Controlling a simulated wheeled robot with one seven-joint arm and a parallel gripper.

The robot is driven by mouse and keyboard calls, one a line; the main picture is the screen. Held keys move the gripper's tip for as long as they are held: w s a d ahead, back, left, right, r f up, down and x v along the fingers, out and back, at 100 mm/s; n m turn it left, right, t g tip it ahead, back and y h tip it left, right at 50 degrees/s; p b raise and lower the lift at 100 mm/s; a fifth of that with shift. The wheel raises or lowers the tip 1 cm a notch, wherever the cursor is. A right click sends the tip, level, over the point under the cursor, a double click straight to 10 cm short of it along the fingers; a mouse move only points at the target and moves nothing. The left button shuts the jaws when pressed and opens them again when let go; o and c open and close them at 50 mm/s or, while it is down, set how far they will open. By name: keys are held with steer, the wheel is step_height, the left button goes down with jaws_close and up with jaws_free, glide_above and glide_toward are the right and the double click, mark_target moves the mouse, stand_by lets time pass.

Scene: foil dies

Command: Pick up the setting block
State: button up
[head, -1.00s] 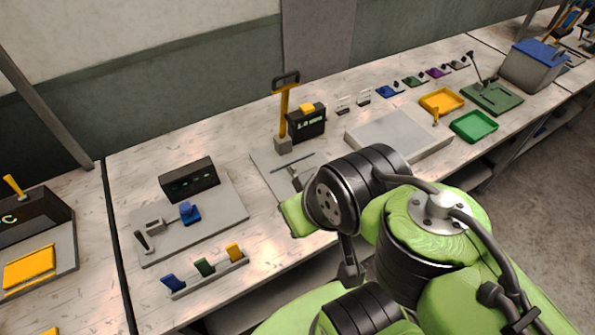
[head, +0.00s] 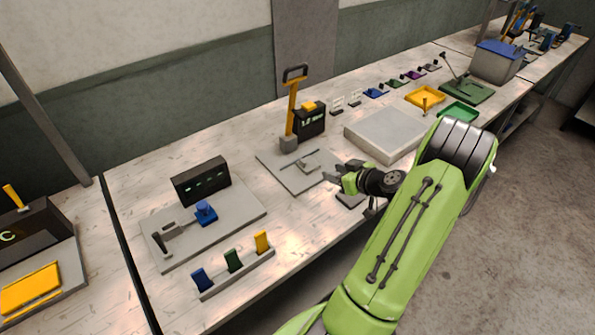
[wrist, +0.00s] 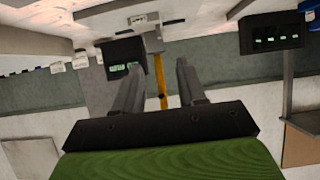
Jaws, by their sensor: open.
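No piece is clearly marked as the setting block. A small grey block (head: 308,166) lies on the grey base plate (head: 285,181) in front of the yellow-handled press (head: 290,115). Blue (head: 201,279), green (head: 233,261) and yellow (head: 262,242) upright pieces stand in a grey rack (head: 240,274) at the front left. My gripper (head: 340,178) is open and empty, just right of the base plate, pointing left. In the wrist view, its two spread fingers (wrist: 157,78) have nothing between them that I can see held; the press's yellow handle (wrist: 160,80) shows beyond.
A black display box (head: 310,119) stands beside the press. A second station with a display (head: 201,181) and blue knob (head: 206,212) is at left. A large pale slab (head: 385,133) and yellow (head: 426,97) and green (head: 459,112) trays lie at right.

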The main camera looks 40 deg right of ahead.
mark_target(304, 162)
steer(key=p+x, duration=0.1)
steer(key=x, duration=1.4)
steer(key=shift+w, duration=0.25)
jaws_close()
